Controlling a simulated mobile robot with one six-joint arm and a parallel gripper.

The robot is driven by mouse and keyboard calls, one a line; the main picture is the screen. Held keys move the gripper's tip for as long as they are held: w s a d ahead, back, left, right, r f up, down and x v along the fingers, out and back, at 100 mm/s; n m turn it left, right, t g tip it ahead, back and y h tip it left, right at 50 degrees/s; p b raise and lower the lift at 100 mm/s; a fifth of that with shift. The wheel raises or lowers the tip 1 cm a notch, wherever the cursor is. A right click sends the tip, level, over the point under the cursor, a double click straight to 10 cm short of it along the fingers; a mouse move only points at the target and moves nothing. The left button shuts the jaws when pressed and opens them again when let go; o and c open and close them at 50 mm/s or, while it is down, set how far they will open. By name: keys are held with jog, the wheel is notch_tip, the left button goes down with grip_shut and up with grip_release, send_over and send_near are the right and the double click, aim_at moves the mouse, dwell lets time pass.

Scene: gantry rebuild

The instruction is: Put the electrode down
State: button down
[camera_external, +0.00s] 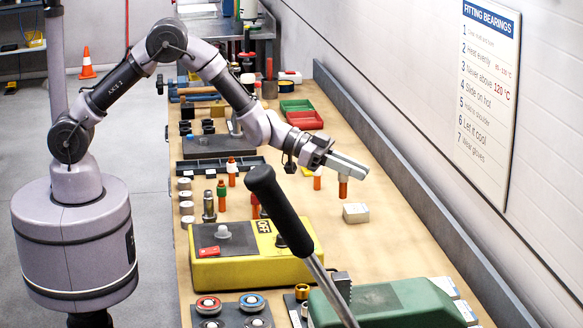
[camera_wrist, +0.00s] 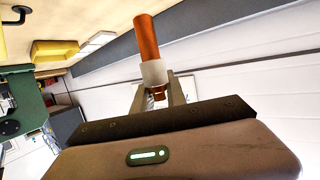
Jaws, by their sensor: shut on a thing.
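The electrode (camera_external: 343,188) is an orange-brown rod that hangs below the tips of my gripper (camera_external: 346,171) in the external view. In the wrist view the electrode (camera_wrist: 148,38) shows a pale collar near my gripper (camera_wrist: 155,90), whose fingers are shut on it. It points down toward the wooden workbench (camera_external: 410,235), right of the middle of the bench. From these views I cannot tell whether its lower end touches the bench. Other orange-bodied pieces (camera_external: 232,172) stand on the bench to the left.
A small white block (camera_external: 355,213) lies just in front of the electrode. A yellow box with a black panel (camera_external: 255,262) and a large black handle (camera_external: 278,210) stand nearer the camera. Green and red trays (camera_external: 305,119) lie farther back. Bare wood is free right of the white block.

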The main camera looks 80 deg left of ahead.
jog(key=s+a+f+n+y+b, duration=0.1)
jog(key=s+a+n+y, duration=0.3)
jog(key=a, duration=0.7)
jog(key=s+a+n+y+b, duration=0.25)
jog(key=a+y, duration=0.25)
jog(key=a, duration=0.6)
jog(key=s+a+f+n+y+b, duration=0.1)
jog(key=s+a+n+y, duration=0.3)
jog(key=a, duration=0.7)
jog(key=shift+n+t+y, duration=0.3)
jog(key=shift+n+y, duration=0.1)
jog(key=shift+n, duration=0.05)
jog(key=f, duration=0.2)
jog(key=f+b, duration=0.1)
jog(key=f, duration=0.2)
jog(key=f+b, duration=0.1)
jog(key=f, duration=0.1)
jog(key=shift+w+a+f, duration=0.25)
jog(key=shift+a+f, duration=0.05)
jog(key=shift+f, duration=0.05)
jog(key=shift+f+b, duration=0.25)
jog(key=shift+b, duration=0.25)
jog(key=c, duration=1.3)
grip_release()
jog(key=shift+r, duration=0.1)
jog(key=shift+c, duration=0.2)
